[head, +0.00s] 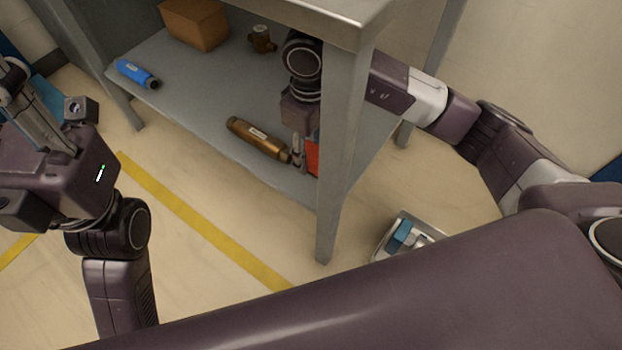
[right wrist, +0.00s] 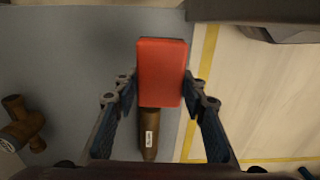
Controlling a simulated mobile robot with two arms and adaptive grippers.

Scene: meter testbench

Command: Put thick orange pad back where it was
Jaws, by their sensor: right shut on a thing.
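The thick orange pad (right wrist: 161,72) is a red-orange block between the two fingers of my right gripper (right wrist: 161,92) in the right wrist view. The gripper is shut on it. In the head view, only a strip of the pad (head: 312,156) shows beside the table leg, at the front of the lower shelf (head: 200,105). The leg hides part of the pad and of my right gripper (head: 304,154). I cannot tell whether the pad touches the shelf. My left gripper (head: 28,92) is at the far left, away from the shelf; its finger opening is unclear.
A bronze cylinder (head: 258,139) lies on the shelf close to the right gripper. A blue cylinder (head: 137,74), a brown box (head: 195,24) and a brass fitting (head: 262,39) are farther away. A table leg (head: 341,150) stands in front. A tray (head: 381,249) sits on the floor.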

